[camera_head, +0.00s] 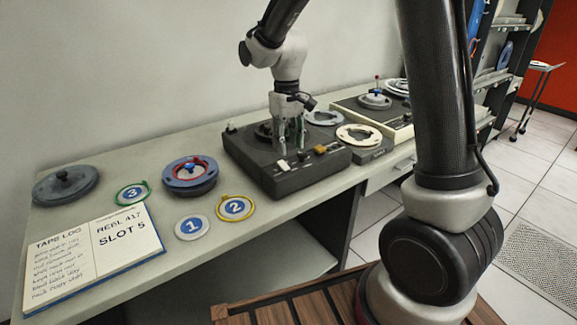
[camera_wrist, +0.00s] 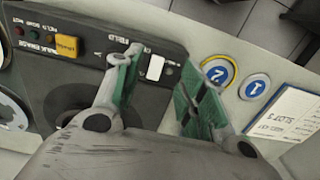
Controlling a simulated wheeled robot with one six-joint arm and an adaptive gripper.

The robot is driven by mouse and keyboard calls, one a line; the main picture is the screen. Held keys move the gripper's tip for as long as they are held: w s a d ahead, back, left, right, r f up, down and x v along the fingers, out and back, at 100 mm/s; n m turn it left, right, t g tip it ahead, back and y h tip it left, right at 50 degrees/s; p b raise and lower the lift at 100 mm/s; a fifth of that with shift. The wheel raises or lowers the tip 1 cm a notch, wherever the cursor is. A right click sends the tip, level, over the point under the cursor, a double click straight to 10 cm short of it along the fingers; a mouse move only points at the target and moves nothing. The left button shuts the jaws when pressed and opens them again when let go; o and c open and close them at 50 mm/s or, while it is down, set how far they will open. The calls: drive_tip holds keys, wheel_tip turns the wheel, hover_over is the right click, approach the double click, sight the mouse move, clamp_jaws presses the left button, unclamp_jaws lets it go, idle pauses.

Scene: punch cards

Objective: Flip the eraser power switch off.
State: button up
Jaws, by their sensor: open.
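The eraser (camera_head: 262,165) is a dark grey box on the bench, with a control panel along its near edge. A white switch (camera_head: 283,165) sits at the panel's left end; it also shows in the wrist view (camera_wrist: 155,67), between my fingers. Which way it is tipped I cannot tell. An orange button (camera_wrist: 66,46) is at the panel's other end. My gripper (camera_head: 290,143) points down over the eraser, behind the switch in the head view. It is open and empty, its green-padded fingers (camera_wrist: 160,75) apart. Contact with the eraser is unclear.
Numbered discs (camera_head: 192,227), a blue-grey reel (camera_head: 190,184) and an open tape log (camera_head: 95,255) lie left of the eraser. A cream ring (camera_head: 359,136) and a second machine (camera_head: 385,117) stand to its right. A wall (camera_head: 120,70) runs behind the bench.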

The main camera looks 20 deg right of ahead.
sight(287, 168)
drive_tip(key=shift+w+a+r, duration=0.1)
drive_tip(key=shift+w, duration=0.15)
wheel_tip(287, 168, down, 8)
drive_tip(key=shift+w+r, duration=0.1)
drive_tip(key=shift+r, duration=0.1)
